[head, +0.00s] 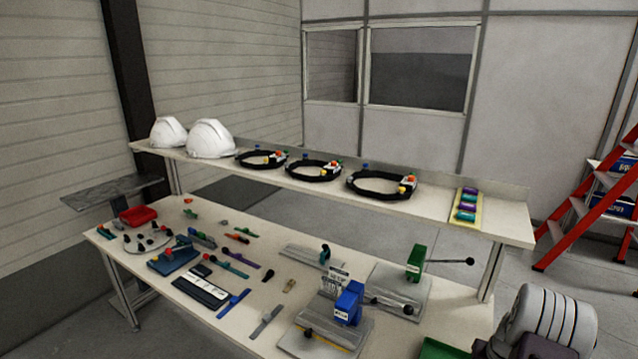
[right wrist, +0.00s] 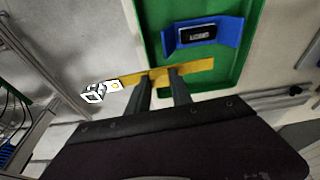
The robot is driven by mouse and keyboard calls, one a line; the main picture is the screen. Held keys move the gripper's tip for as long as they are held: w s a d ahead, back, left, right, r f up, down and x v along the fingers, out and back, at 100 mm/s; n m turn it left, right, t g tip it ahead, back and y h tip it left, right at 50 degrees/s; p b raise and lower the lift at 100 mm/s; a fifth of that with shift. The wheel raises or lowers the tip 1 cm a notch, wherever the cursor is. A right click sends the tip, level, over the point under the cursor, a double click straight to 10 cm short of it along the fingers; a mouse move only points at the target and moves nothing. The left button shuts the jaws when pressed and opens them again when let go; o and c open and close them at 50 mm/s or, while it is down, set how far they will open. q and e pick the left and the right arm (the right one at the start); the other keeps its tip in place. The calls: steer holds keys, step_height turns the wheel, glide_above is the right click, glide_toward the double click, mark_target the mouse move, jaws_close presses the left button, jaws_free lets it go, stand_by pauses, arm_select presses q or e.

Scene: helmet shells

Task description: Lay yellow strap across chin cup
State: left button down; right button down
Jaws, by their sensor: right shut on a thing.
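In the right wrist view my right gripper (right wrist: 162,74) is shut on the yellow strap (right wrist: 198,66), which sticks out on both sides of the fingers. A white and yellow buckle-like piece (right wrist: 98,92) is at the strap's left end. The strap's right part shows over a green tray (right wrist: 163,42); its height above the tray is unclear. Beyond it in the tray is a blue cradle (right wrist: 230,30) holding a black piece with a pale label (right wrist: 197,34), perhaps the chin cup. The strap appears apart from the cradle. My left gripper is out of view.
In the head view the green tray (head: 440,349) shows at the bench's front right edge, beside my right arm. Metal fixtures with a blue block (head: 348,303) and a green block (head: 416,262) stand left of it. A raised shelf (head: 502,217) holds white helmets (head: 210,139) and black headbands (head: 382,184).

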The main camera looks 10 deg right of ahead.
steer(key=w+a+r+n, duration=0.2)
steer(key=w+a+r, duration=0.2)
steer(key=a, duration=0.3)
steer(key=w+a+r+n+y, duration=0.1)
steer(key=w+a+r+n, duration=0.1)
steer(key=w+a+r, duration=0.3)
steer(key=w+a+r+n, duration=0.2)
steer(key=a+r, duration=0.1)
steer(key=a, duration=0.5)
steer(key=s+a+r+n+y, duration=0.1)
steer(key=s+a+r+n, duration=0.2)
steer(key=a, duration=0.8)
steer(key=s+a+m, duration=0.1)
steer(key=s+a, duration=0.1)
steer(key=s, duration=0.5)
steer(key=shift+s+a+f+m+t, duration=0.3)
steer(key=shift+s+f+t, duration=0.05)
steer(key=shift+f+t, duration=0.05)
